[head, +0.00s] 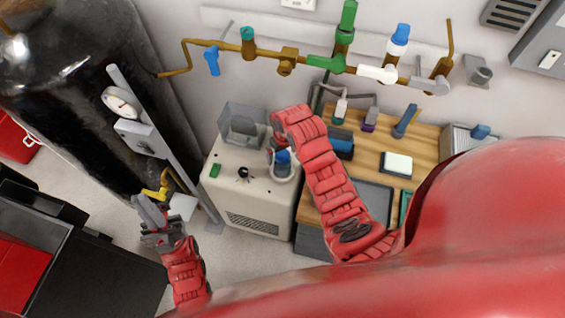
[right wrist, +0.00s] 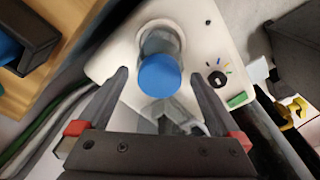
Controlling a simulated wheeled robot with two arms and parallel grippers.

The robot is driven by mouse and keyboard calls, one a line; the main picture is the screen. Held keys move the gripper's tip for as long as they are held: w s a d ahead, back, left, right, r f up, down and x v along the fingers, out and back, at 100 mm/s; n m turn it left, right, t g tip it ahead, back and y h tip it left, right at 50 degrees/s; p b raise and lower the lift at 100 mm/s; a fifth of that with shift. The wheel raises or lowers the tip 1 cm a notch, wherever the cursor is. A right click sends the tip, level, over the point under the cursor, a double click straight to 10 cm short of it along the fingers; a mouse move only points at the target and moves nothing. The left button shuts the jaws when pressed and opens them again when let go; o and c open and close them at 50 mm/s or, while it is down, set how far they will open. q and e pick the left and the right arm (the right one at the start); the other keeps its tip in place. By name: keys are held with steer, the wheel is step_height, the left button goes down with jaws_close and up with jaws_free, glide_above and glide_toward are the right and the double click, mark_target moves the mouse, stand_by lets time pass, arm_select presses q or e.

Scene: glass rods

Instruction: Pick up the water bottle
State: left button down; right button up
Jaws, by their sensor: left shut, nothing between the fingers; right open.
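The water bottle shows a round blue cap (head: 283,157) above a pale body, which stands upright at the white machine's top. My right gripper (right wrist: 160,78) is open, one finger on each side of the cap, with gaps visible to both. In the head view my right arm mostly covers this gripper. My left gripper (head: 153,220) is shut and empty, at the lower left, well away from the bottle.
The white machine (head: 232,192) has a black knob (head: 243,173) and a green switch (head: 215,170). A wooden bench (head: 370,152) with several items stands to its right. A large black cylinder (head: 80,105) stands left. Pipes and valves run along the wall behind.

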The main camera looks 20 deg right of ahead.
steer(key=shift+f+p, duration=0.3)
steer(key=shift+p, duration=0.05)
step_height(320, 180, down, 3)
steer(key=shift+w+r+p, duration=0.1)
steer(key=shift+p, duration=0.55)
steer(key=shift+w+f, duration=0.1)
steer(key=shift+f, duration=0.65)
steer(key=c, duration=1.5)
steer(key=shift+r, duration=0.15)
